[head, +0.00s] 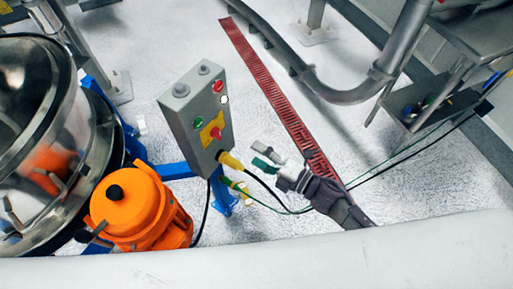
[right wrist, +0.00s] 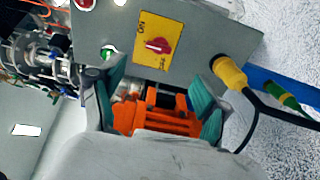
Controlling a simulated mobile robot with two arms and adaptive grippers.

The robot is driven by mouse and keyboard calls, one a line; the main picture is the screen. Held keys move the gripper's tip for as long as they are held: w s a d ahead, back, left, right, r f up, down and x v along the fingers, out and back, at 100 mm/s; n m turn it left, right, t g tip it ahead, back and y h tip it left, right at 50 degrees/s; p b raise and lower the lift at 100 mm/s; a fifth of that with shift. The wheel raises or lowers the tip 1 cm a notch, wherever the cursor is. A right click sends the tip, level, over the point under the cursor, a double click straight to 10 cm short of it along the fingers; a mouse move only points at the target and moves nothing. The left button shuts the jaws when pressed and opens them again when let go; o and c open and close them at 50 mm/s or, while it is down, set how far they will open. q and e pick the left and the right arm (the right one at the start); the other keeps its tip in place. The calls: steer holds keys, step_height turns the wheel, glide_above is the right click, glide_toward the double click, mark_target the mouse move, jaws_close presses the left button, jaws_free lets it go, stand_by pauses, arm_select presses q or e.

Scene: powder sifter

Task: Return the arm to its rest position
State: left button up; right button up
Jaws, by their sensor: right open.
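My right gripper (head: 266,156) is open and empty in the head view, just right of the grey control box (head: 190,137). Its grey arm comes up from the lower right. In the right wrist view, the teal-padded fingers of the gripper (right wrist: 160,80) are spread apart, with the control box (right wrist: 185,62) behind them. The box's yellow plate with a red rotary switch (right wrist: 158,46) shows above the fingers. An orange shape shows between the fingers; I cannot tell whether it touches them. My left gripper is not in view.
A shiny round sifter (head: 40,100) and an orange motor (head: 135,208) stand at left. A yellow plug (head: 230,161) and cables run below the box, close to my right gripper. A red floor grate (head: 262,75) and metal pipe (head: 345,97) lie beyond. Open floor surrounds them.

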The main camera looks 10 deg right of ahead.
steer(key=s+d+f+m+g+h, duration=0.1)
steer(key=s+d+f+m+h, duration=0.3)
steer(key=f, duration=0.6)
steer(key=s+d+f+m+h, duration=0.1)
steer(key=d+f+m+h, duration=0.2)
steer(key=d+f+m, duration=0.5)
steer(key=s+d+f+m+g+h, duration=0.1)
steer(key=s+d+f+m+h, duration=0.25)
steer(key=f, duration=0.75)
steer(key=s+d+f+m+g+h, duration=0.1)
steer(key=s+f+m+g, duration=0.2)
steer(key=s, duration=0.6)
steer(key=s+d+f+m+g+h, duration=0.1)
steer(key=s+f+m+g, duration=0.1)
steer(key=s+f, duration=0.4)
steer(key=s+d+f+m+g+h, duration=0.1)
steer(key=s+f+m+g, duration=0.2)
steer(key=s, duration=1)
steer(key=shift+f+m+g, duration=0.3)
steer(key=shift+f+m, duration=0.6)
steer(key=shift+m, duration=0.05)
steer(key=shift+w+d, duration=0.1)
